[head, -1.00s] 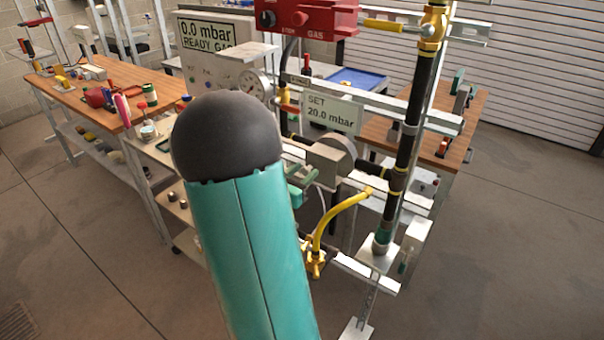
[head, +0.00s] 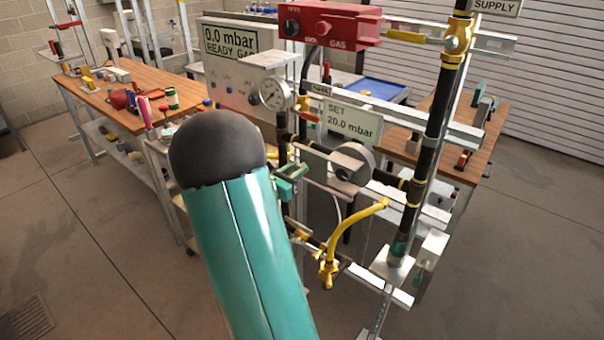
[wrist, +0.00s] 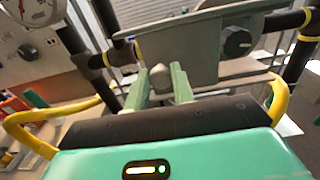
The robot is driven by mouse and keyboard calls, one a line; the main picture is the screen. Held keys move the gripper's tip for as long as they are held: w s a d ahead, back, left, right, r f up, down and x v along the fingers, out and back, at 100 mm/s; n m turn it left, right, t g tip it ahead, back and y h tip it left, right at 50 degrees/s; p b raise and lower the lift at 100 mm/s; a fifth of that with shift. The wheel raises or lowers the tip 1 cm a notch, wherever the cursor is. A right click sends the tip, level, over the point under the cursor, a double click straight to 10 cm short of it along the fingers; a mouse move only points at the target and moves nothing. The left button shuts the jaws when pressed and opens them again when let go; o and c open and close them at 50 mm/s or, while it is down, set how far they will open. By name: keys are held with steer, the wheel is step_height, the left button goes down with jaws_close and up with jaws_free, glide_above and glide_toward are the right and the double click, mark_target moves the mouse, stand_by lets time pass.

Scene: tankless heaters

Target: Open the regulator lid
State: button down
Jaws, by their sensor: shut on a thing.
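The regulator (head: 358,158) is a grey round body on the pipe frame, right of my gripper in the head view. Its grey body and a dark round knob (wrist: 237,42) show in the wrist view. My gripper (head: 291,181) has green fingers at the regulator's left side. In the wrist view the fingers (wrist: 160,82) close around a small rounded grey tab (wrist: 160,74), which appears to belong to the regulator lid (wrist: 150,42), a grey plate. Where the lid joins the body is unclear. My arm covers part of the lower middle of the head view.
A pressure gauge (head: 272,94) is at upper left and a red gas box (head: 330,24) above. A black vertical pipe (head: 432,140) stands at right. Open floor lies at left and right.

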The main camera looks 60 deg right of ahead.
steer(key=c, duration=1.2)
jaws_free()
steer(key=shift+a, duration=0.15)
steer(key=a, duration=0.4)
steer(key=w+a, duration=0.1)
steer(key=a, duration=0.4)
steer(key=w+a, duration=0.1)
steer(key=a, duration=0.3)
steer(key=shift+w+a, duration=0.1)
steer(key=shift+a, duration=0.1)
